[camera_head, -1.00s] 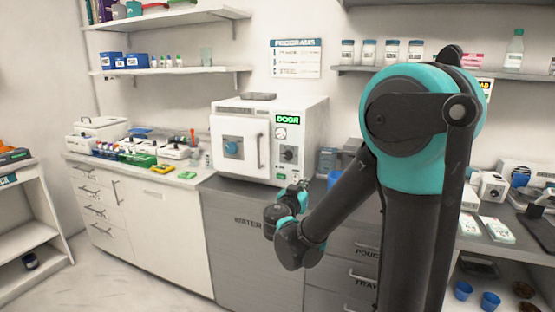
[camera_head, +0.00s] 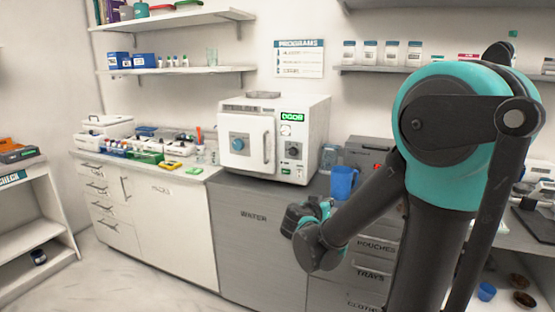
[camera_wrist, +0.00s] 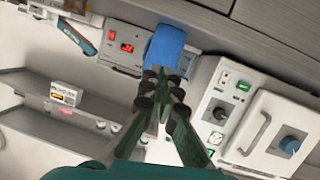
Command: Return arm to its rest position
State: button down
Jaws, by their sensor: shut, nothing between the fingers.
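My arm rises from the lower right in the head view and bends down to the left over the counter front. My gripper (camera_head: 325,208) is at its end, in front of the grey cabinet below the white sterilizer (camera_head: 275,138). In the wrist view my gripper's dark fingers (camera_wrist: 161,80) are together and hold nothing.
A grey box (camera_head: 369,152) with a red display stands behind the mug. Trays and bottles crowd the left counter (camera_head: 202,176). Wall shelves (camera_head: 178,71) hang above. A low white shelf unit (camera_head: 28,222) stands at far left. Floor between is clear.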

jog(key=s+d+f+n+g+y, duration=0.1)
jog(key=s+d+f+g, duration=0.25)
jog(key=s+f, duration=0.25)
jog(key=s+d+f+g+y, duration=0.1)
jog(key=s+d+f+g, duration=0.25)
jog(key=s+f, duration=0.2)
jog(key=s+a+f+n+g+y, duration=0.1)
jog(key=s+a+f+y, duration=0.1)
jog(key=s, duration=0.3)
jog(key=s+a+f+n+y, duration=0.2)
jog(key=s+a+f+y, duration=0.1)
jog(key=s, duration=0.2)
jog(key=shift+s+g, duration=0.4)
jog(key=c, duration=2.2)
grip_release()
jog(key=shift+d+f, duration=0.1)
